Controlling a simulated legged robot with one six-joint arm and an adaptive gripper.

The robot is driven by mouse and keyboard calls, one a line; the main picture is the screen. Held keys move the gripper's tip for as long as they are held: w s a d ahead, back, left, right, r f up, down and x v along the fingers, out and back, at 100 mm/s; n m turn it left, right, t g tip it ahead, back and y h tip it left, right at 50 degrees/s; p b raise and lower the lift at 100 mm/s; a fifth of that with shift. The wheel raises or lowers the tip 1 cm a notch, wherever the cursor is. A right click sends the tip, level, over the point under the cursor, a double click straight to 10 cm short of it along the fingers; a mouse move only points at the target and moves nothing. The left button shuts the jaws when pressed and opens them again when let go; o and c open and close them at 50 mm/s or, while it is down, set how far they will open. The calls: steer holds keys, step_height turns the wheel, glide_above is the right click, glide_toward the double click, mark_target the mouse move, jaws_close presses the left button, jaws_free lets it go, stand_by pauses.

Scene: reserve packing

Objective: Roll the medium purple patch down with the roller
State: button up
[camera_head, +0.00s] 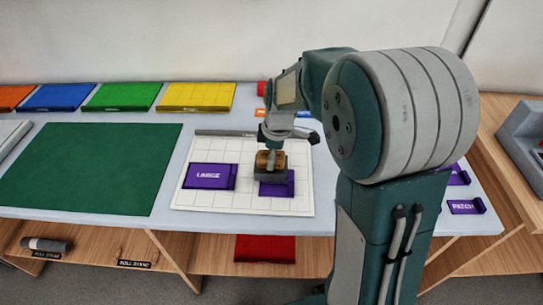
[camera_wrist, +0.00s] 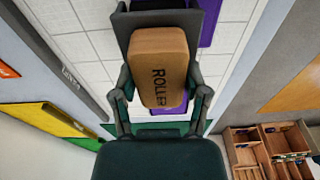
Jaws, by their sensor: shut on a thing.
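The medium purple patch (camera_head: 279,188) lies on the white gridded sheet (camera_head: 235,203), right of a purple patch marked LARGE (camera_head: 210,176). The roller (camera_head: 269,173), with a tan handle above a dark grey body, is over the medium patch's upper left part and hides some of it. I cannot tell whether it touches the patch. My gripper (camera_head: 271,152) is shut on the roller from above. In the wrist view, the handle marked ROLLER (camera_wrist: 160,65) sits between my gripper's fingers (camera_wrist: 162,92). Purple pieces show beside and below it there, partly hidden.
A dark green mat (camera_head: 90,168) lies left of the sheet. Orange, blue, green and yellow (camera_head: 197,96) slabs line the back. A grey bar (camera_head: 225,133) lies along the sheet's far edge. Purple PATCH pieces (camera_head: 466,206) are at the table's right. Roll stand labels (camera_head: 138,264) mark the lower shelf.

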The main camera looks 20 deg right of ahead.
steer(key=shift+f, duration=0.35)
stand_by(0.4)
steer(key=shift+a, duration=0.1)
steer(key=shift+w+a, duration=0.35)
steer(key=shift+a, duration=0.5)
steer(key=shift+w+a, duration=0.35)
steer(key=shift+a, duration=0.55)
steer(key=shift+w+a, duration=0.35)
steer(key=shift+a, duration=0.5)
step_height(320, 180, up, 9)
steer(key=shift+s+r, duration=0.1)
